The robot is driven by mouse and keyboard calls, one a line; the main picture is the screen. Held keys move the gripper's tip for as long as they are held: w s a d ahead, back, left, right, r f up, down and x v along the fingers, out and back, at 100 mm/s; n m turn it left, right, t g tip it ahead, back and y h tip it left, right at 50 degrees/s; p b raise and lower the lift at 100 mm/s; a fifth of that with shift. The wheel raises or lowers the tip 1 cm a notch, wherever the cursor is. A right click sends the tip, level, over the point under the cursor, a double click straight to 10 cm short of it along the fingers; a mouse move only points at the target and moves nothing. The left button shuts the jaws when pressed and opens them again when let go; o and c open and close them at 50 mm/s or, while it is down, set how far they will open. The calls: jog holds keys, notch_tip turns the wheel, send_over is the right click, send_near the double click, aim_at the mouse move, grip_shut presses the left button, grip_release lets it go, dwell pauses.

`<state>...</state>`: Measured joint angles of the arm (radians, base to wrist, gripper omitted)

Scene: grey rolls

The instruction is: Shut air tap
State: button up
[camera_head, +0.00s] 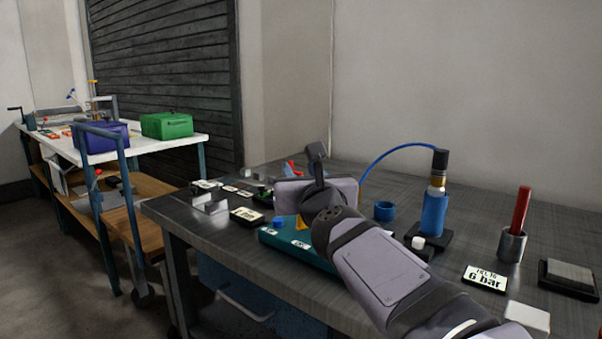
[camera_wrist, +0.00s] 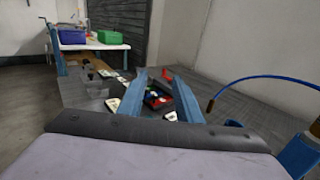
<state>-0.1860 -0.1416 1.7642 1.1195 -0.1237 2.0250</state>
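No part is plainly readable as the air tap. A blue cylinder (camera_head: 434,214) with a brass collar and black top stands upright on a dark base, and a blue hose (camera_head: 392,154) arcs left from its top behind my arm. The cylinder also shows at the right edge of the wrist view (camera_wrist: 299,156). A small red part (camera_head: 292,167) lies beyond my wrist; its shape is unclear. My gripper (camera_wrist: 156,72) has its two blue fingers apart, with small red and blue items (camera_wrist: 157,97) visible beyond the gap. My arm hides the fingers in the head view.
A teal tray (camera_head: 285,243) lies under my arm. A "6 bar" card (camera_head: 484,279), a metal cup (camera_head: 512,246) with a red rod, and a dark block (camera_head: 568,279) stand right. A blue ring (camera_head: 384,210) is near the cylinder. Another bench (camera_head: 100,154) stands back left.

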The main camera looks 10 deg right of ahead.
jog(key=shift+r, duration=0.4)
